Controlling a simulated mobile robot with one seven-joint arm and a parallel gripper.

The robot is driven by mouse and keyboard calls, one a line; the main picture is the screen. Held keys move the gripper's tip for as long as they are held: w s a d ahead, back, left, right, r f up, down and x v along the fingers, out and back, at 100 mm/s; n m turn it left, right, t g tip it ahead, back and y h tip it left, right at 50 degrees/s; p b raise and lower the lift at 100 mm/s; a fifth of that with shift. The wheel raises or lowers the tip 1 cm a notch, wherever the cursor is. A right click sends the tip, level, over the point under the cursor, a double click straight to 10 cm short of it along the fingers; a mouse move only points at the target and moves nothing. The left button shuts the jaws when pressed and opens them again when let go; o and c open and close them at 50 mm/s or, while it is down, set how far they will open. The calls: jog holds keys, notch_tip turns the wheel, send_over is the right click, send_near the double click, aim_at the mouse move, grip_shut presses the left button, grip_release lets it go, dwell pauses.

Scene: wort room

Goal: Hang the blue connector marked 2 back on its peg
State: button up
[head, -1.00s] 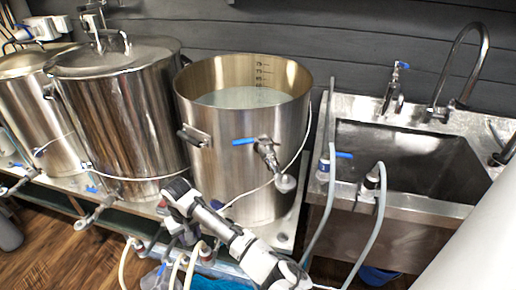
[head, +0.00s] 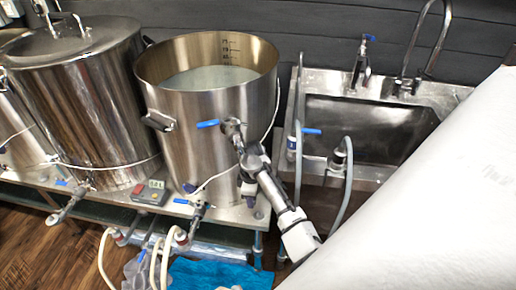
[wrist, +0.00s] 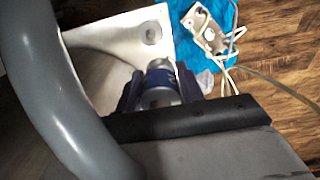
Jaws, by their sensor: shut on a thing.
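My gripper (wrist: 160,88) is shut on a silvery connector (wrist: 160,74) with a blue band, seen between two dark purple fingers in the wrist view. Its number cannot be read. In the head view my gripper (head: 248,183) is at the front of the open kettle, just below its valve (head: 234,130); the connector is hidden there. A thick grey hose (wrist: 70,75) arches close to the wrist camera, and I cannot tell where it leads. I cannot make out which peg is the connector's own.
The open kettle (head: 190,105) stands on a metal shelf. Grey hoses with connectors (head: 338,160) hang at the front of the sink (head: 365,125). Below lie pale hoses (head: 165,255) and a blue cloth (head: 215,275). A large white surface (head: 440,185) blocks the lower right.

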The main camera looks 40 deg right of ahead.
jog(key=s+d, duration=0.1)
jog(key=d, duration=0.1)
jog(key=b, duration=0.5)
send_over(259, 213)
jog(key=f, duration=0.3)
jog(key=d+f, duration=0.1)
jog(key=f, duration=0.1)
jog(key=shift+f, duration=0.15)
jog(key=shift+a+f, duration=0.2)
jog(key=shift+f, duration=0.75)
jog(key=shift+a, duration=0.1)
jog(key=shift+w+a, duration=0.1)
jog(key=shift+a, duration=0.15)
jog(key=shift+f+b, duration=0.45)
jog(key=shift+f, duration=0.55)
jog(key=shift+f, duration=0.1)
grip_shut()
jog(key=shift+f, duration=0.15)
